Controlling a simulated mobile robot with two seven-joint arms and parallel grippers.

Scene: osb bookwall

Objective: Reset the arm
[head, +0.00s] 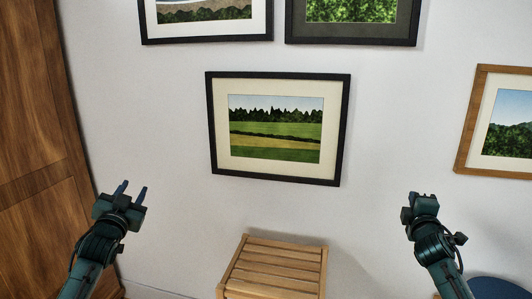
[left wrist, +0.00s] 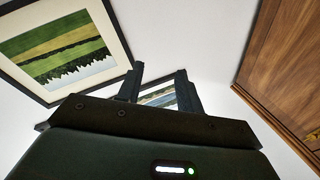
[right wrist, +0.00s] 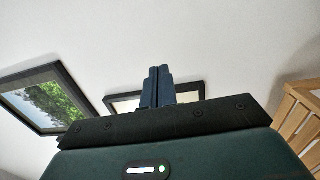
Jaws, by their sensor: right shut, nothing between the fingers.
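My left gripper (head: 133,191) is raised at the left of the head view, in front of the white wall. Its two fingers stand apart with nothing between them, and the gap also shows in the left wrist view (left wrist: 158,88). My right gripper (head: 412,202) is raised at the right of the head view. In the right wrist view its fingers (right wrist: 158,86) are together, with nothing held. Both grippers are apart from the wall pictures and the wooden stool.
A black-framed landscape picture (head: 345,130) hangs mid-wall between my grippers. Two more black-framed pictures hang above, and a wood-framed picture (head: 468,120) hangs at right. A slatted wooden stool (head: 275,268) stands below. A wooden door or cabinet (head: 35,150) is at left. A blue round object (head: 494,288) is at lower right.

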